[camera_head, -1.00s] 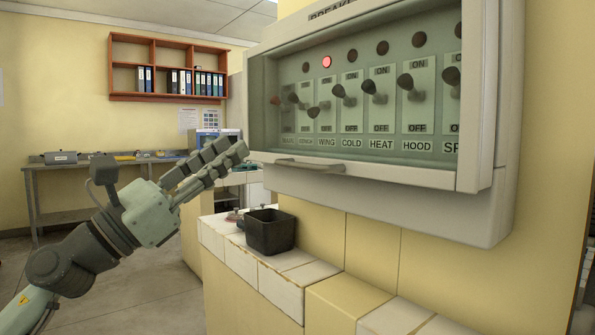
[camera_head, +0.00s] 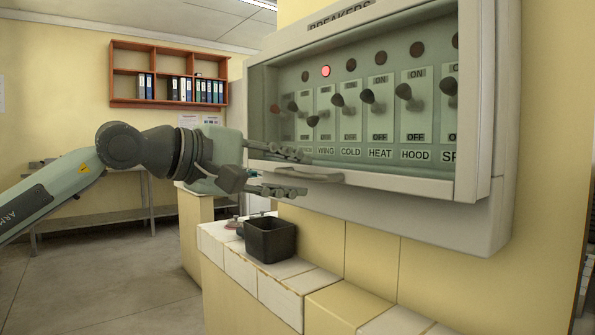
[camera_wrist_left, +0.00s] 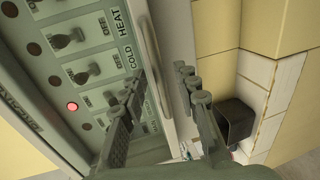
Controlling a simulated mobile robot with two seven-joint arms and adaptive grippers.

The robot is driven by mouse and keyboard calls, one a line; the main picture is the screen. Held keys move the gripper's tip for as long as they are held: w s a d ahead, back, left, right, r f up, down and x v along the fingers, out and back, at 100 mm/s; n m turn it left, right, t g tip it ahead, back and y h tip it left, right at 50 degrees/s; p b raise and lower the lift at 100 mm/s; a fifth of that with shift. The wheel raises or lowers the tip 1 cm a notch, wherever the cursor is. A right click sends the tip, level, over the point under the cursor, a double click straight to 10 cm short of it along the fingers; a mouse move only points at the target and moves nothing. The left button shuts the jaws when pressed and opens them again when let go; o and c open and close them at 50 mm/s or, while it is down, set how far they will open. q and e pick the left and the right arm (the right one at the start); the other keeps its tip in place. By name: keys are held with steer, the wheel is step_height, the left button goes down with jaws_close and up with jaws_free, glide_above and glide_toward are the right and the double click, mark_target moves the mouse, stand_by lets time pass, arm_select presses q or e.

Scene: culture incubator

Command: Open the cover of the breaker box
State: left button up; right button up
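The breaker box (camera_head: 440,222) is a pale grey wall box with a clear-windowed cover (camera_head: 405,186). The cover is closed over a row of dark switches. A curved handle (camera_head: 322,177) sticks out from the cover's lower edge; it also shows in the left wrist view (camera_wrist_left: 150,48). My left gripper (camera_head: 305,174) is open at the handle's left end, one finger above it and one below. In the left wrist view, the open fingers (camera_wrist_left: 160,78) lie on either side of the handle's line. I cannot tell whether they touch it. My right gripper is not in view.
A dark square pot (camera_head: 270,240) stands on the white-tiled ledge (camera_head: 240,262) below the box; it also shows in the wrist view (camera_wrist_left: 235,120). One red lamp (camera_head: 326,71) glows above the switches. A binder shelf (camera_head: 168,73) hangs far behind. The floor at left is clear.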

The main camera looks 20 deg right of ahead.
arm_select(q)
steer(key=shift+w+d+f, duration=0.1)
steer(key=shift+w+d, duration=0.1)
steer(key=shift+d, duration=0.4)
jaws_close()
